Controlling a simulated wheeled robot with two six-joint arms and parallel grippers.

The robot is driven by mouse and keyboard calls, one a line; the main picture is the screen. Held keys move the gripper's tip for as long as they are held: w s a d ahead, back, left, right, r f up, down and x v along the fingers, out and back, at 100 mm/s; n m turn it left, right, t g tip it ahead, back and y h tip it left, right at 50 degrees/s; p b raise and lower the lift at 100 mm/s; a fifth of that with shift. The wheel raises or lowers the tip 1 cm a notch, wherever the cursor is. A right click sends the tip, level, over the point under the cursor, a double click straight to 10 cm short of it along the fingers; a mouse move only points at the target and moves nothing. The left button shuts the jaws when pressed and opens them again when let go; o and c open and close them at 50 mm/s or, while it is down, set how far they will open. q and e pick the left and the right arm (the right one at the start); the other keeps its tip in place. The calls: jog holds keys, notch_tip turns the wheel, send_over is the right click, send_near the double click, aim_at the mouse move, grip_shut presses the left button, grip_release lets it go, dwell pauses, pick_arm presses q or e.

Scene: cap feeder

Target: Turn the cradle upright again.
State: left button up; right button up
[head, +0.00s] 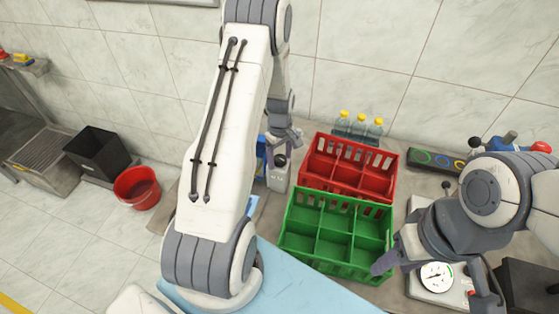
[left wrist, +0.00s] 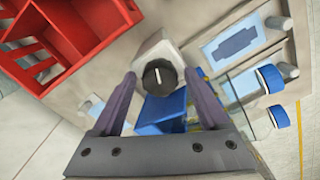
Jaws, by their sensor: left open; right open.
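My left gripper (head: 283,140) is open at the back of the table, left of the crates, largely behind my own arm in the head view. In the left wrist view the open fingers (left wrist: 160,76) stand either side of a blue angular piece (left wrist: 163,112), which may be the cradle. I cannot tell whether it touches them. A blue piece (head: 261,155) also shows by the gripper in the head view, mostly hidden. A pale device with a black knob (left wrist: 158,76) is just beyond the fingertips. My right gripper (head: 388,260) is open beside the green crate's front right corner.
A red crate (head: 391,178) and a green crate (head: 336,268) stand empty on the table. Several capped bottles (head: 359,128) stand behind them. A red bucket (head: 137,190) is on the floor.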

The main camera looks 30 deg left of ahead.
pick_arm(q)
grip_shut()
jog(key=n, duration=0.9)
jog(key=shift+n, duration=0.4)
grip_release()
